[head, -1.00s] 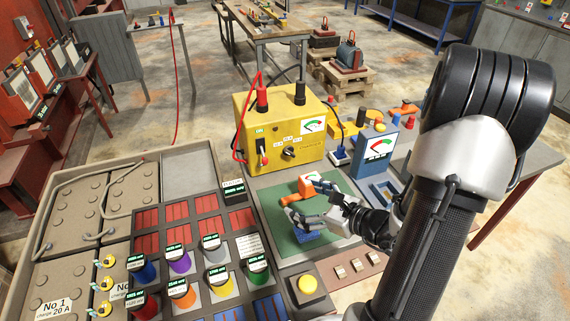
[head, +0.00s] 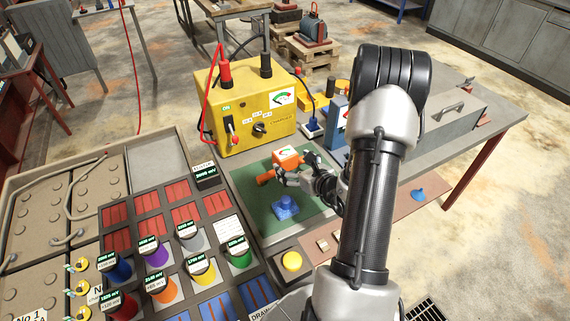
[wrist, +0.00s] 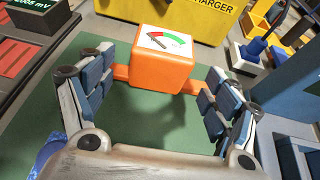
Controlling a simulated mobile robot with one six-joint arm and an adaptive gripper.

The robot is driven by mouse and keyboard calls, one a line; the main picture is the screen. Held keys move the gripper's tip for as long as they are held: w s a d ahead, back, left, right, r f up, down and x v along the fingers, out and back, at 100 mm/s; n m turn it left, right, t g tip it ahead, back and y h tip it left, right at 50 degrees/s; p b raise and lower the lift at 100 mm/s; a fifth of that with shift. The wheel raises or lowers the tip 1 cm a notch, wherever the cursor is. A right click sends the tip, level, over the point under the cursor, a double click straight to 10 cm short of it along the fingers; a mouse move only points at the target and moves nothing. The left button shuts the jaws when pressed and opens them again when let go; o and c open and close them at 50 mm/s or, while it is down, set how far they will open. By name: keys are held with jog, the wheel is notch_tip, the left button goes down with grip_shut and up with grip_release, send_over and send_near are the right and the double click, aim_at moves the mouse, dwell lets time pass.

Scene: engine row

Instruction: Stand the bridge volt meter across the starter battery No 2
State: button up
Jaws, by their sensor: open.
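An orange meter (head: 287,160) with a red-and-green dial stands on the green mat (head: 258,206); I take it for the bridge volt meter. An orange bar sticks out at both its sides. It also shows in the wrist view (wrist: 162,62). My gripper (head: 293,178) is open, with its fingers (wrist: 158,88) on either side of the meter, close to the bar's ends. I cannot tell whether they touch. Grey-brown batteries stand at the left in the head view; the nearest reads No 1 (head: 30,314). A No 2 label is not readable.
A blue lump (head: 286,208) lies on the mat just in front of my gripper. The yellow charger (head: 235,115) with red and black leads stands behind. Several coloured cylinders (head: 201,270) stand at the front left. A blue meter (head: 335,122) is partly hidden by my arm.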

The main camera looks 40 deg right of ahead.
aim_at(285, 157)
jog(key=shift+r+b+x, duration=0.15)
jog(key=shift+b+x, duration=0.25)
jog(key=shift+x, duration=1)
jog(key=shift+r+b+x, duration=0.15)
jog(key=shift+b+x, duration=0.25)
jog(key=shift+x, duration=0.95)
jog(key=shift+w, duration=0.15)
jog(key=shift+r, duration=0.1)
jog(key=c, duration=1.4)
